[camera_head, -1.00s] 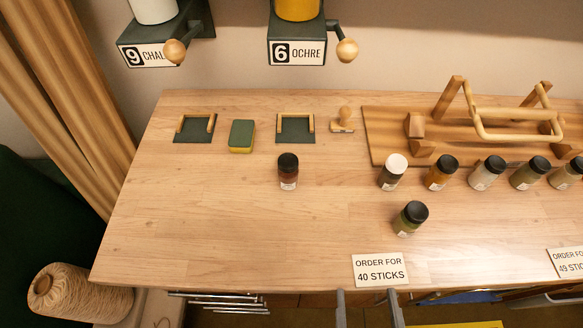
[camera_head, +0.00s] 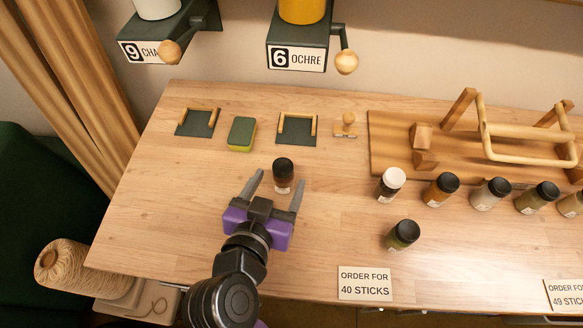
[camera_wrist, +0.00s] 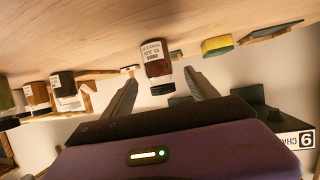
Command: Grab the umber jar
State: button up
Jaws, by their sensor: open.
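The umber jar (camera_head: 283,180) is a small dark red-brown jar with a black lid, upright on the wooden table left of the other jars. In the wrist view, which is upside down, the jar (camera_wrist: 156,60) shows a white label facing me, its small print hard to read. My gripper (camera_head: 279,179) is open, with its two grey fingers pointing at the jar from the front. In the wrist view the jar lies in line with the gap between the fingertips (camera_wrist: 161,80). I cannot tell whether the tips reach past its near side. Nothing is held.
A white-lidded jar (camera_head: 390,184) and several black-lidded jars stand to the right. A green jar (camera_head: 402,236) stands nearer the front. Behind the umber jar are a sponge (camera_head: 241,134), two dark holders and a stamp (camera_head: 347,126). The table left of my gripper is clear.

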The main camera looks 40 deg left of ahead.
jog(key=x, duration=0.2)
jog(key=p+x, duration=0.1)
jog(key=x, duration=0.4)
jog(key=shift+f+p, duration=0.35)
jog(key=shift+f, duration=0.1)
jog(key=shift+c, duration=0.2)
grip_shut()
